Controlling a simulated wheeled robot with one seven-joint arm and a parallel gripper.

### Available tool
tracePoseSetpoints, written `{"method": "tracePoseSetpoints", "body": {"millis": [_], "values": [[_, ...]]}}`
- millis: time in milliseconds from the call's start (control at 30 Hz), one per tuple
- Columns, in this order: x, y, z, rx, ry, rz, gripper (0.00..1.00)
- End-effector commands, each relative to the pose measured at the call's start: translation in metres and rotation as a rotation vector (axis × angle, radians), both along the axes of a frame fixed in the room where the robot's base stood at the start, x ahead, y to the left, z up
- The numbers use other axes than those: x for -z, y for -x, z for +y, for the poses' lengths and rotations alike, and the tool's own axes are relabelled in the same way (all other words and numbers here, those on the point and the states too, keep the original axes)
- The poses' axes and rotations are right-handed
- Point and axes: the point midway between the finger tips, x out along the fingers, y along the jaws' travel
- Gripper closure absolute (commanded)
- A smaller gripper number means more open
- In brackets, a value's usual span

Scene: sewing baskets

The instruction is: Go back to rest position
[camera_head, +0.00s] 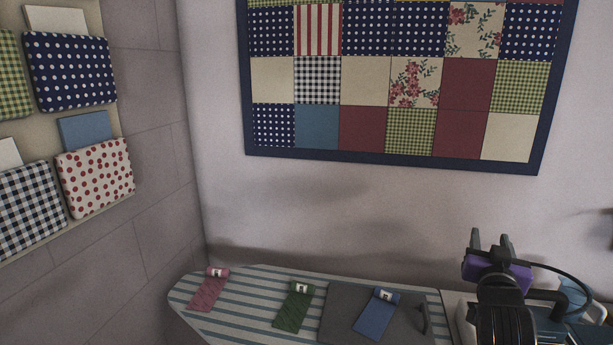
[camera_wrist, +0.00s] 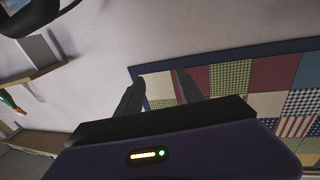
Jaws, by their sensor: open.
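My gripper (camera_head: 490,241) is at the lower right of the head view, raised above the right end of the striped board, with its fingers pointing up. It is open and I see nothing between its fingers. In the wrist view my gripper (camera_wrist: 160,88) shows its dark fingers in front of the wall and the patchwork quilt (camera_wrist: 220,80). My arm hides part of what lies behind it at the lower right.
A striped board (camera_head: 240,285) at the bottom carries a pink strip (camera_head: 208,292), a green strip (camera_head: 293,310) and a blue strip (camera_head: 375,317), the last on a grey panel (camera_head: 338,312). Fabric pockets (camera_head: 70,72) hang at left. The quilt (camera_head: 390,80) hangs behind.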

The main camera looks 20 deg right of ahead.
Motion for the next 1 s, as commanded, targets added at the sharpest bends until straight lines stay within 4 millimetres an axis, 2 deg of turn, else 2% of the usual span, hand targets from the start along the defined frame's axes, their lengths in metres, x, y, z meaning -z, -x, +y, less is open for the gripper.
{"method": "tracePoseSetpoints", "body": {"millis": [33, 267, 500, 700, 1000], "values": [[0.014, 0.006, 0.02, -0.046, 0.04, 0.014, 0.56], [0.053, 0.041, 0.107, -0.247, 0.177, 0.023, 0.56], [0.086, 0.1, 0.192, -0.431, 0.239, 0.016, 0.56], [0.105, 0.16, 0.252, -0.558, 0.231, 0.011, 0.56], [0.121, 0.257, 0.317, -0.69, 0.125, 0.042, 0.56]]}}
